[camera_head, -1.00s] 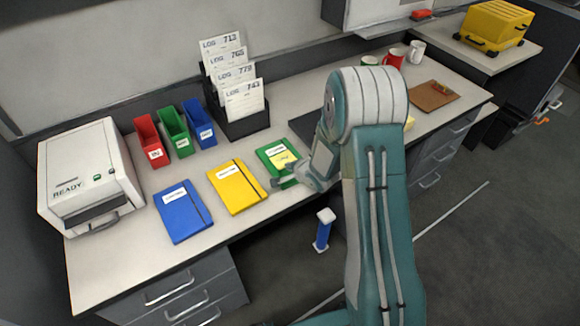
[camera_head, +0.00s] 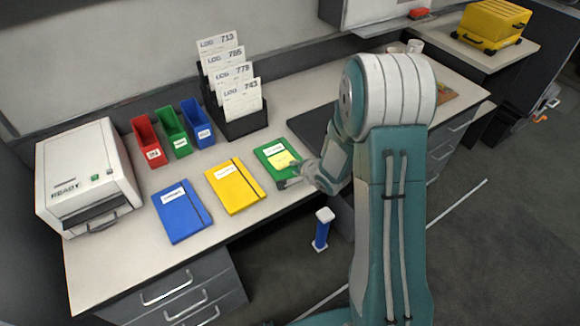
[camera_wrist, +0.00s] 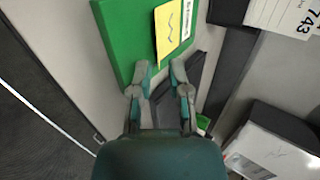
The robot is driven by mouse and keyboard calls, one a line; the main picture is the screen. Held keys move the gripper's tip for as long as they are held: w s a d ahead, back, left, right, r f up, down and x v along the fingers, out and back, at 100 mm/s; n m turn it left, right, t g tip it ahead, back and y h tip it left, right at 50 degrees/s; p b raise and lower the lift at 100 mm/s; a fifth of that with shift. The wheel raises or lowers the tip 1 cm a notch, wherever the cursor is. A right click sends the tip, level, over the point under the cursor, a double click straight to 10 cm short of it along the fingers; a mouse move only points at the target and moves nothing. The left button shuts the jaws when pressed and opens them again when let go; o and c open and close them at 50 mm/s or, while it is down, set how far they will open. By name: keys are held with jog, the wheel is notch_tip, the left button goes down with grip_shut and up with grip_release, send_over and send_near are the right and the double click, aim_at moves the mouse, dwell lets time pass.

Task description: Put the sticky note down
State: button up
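The yellow sticky note (camera_head: 284,160) lies on the green notebook (camera_head: 268,149), the rightmost of three on the desk. In the wrist view the sticky note (camera_wrist: 168,32) shows a drawn squiggle and lies on the green notebook (camera_wrist: 125,40), near its edge. My gripper (camera_head: 290,173) is at the lower right of the green notebook in the head view. In the wrist view my gripper (camera_wrist: 161,72) has its fingers apart, with nothing seen held between them. The note's near end is close to the fingertips; I cannot tell whether they touch it.
A yellow notebook (camera_head: 236,186) and a blue notebook (camera_head: 181,210) lie to the left. Red (camera_head: 148,141), green (camera_head: 173,132) and blue (camera_head: 197,124) bins stand behind, beside a printer-like device (camera_head: 85,180). A dark rack (camera_head: 244,124) holds log cards. My arm hides part of the desk.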

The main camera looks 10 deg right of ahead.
jog(key=s+d+r+n+g+h, duration=0.1)
jog(key=s+d+r+n+h, duration=0.15)
jog(key=s+r, duration=0.55)
jog(key=s+d+r+n+h, duration=0.15)
jog(key=s+r+n, duration=0.25)
jog(key=r, duration=0.7)
jog(key=s+a+r+n+g, duration=0.1)
jog(key=s+a+r+n, duration=0.2)
jog(key=s, duration=0.5)
jog(key=s+a+r+n+g, duration=0.2)
jog(key=s+a+r+n, duration=0.1)
jog(key=s, duration=0.6)
jog(key=shift+s+r+n+y, duration=0.15)
jog(key=shift+r+n+y, duration=0.25)
jog(key=shift+r+n, duration=0.55)
